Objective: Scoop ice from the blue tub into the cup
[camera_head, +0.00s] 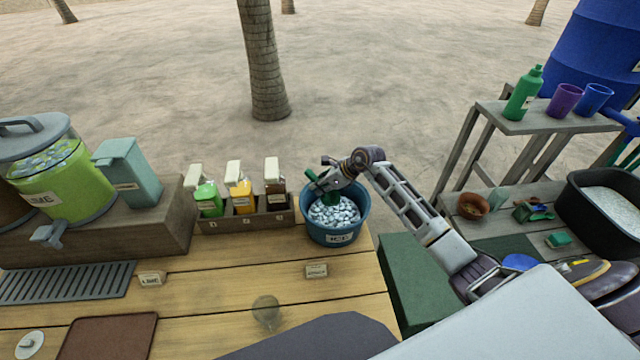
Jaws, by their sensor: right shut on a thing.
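The blue tub (337,238), labelled ICE, stands at the right end of the wooden counter and is filled with pale ice (345,214). My right gripper (324,181) is over the tub's far left part, shut on a green scoop (331,197). The scoop's lower end is down at the ice; how deep it sits cannot be told. A clear cup (266,311) stands on the counter, in front and left of the tub. It looks empty. My left gripper is not in view.
Several topping bottles stand in a wooden rack (245,219) just left of the tub. A green LIME dispenser (65,190) is farther left. A brown board (108,337) lies at the front left. Small label cards (316,270) stand on the counter; the boards around the cup are mostly clear.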

